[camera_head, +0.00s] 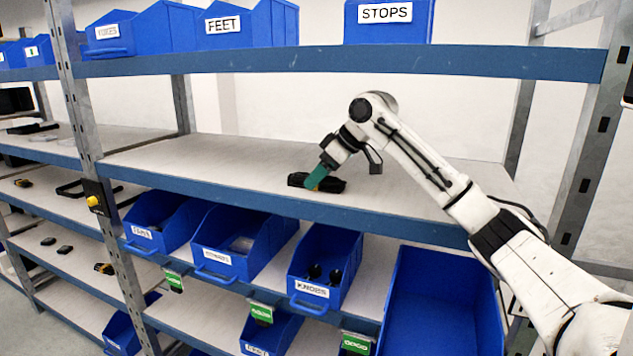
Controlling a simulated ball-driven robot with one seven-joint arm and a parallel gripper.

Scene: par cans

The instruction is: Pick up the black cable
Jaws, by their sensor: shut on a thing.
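The black cable (332,185) is a small dark bundle lying on the middle shelf board, near its front edge. My gripper (314,182) reaches down to it from the upper right, with green fingers at its end. The fingers are shut on the cable, which still looks to be at the board's surface; whether it is slightly lifted cannot be told. The fingers hide part of the bundle's middle.
The shelf board (220,160) around the cable is clear. Above is a blue beam with bins, one labelled STOPS (388,20). Below are blue open bins, including a large empty one (445,300) at right. A metal upright (85,130) stands at left.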

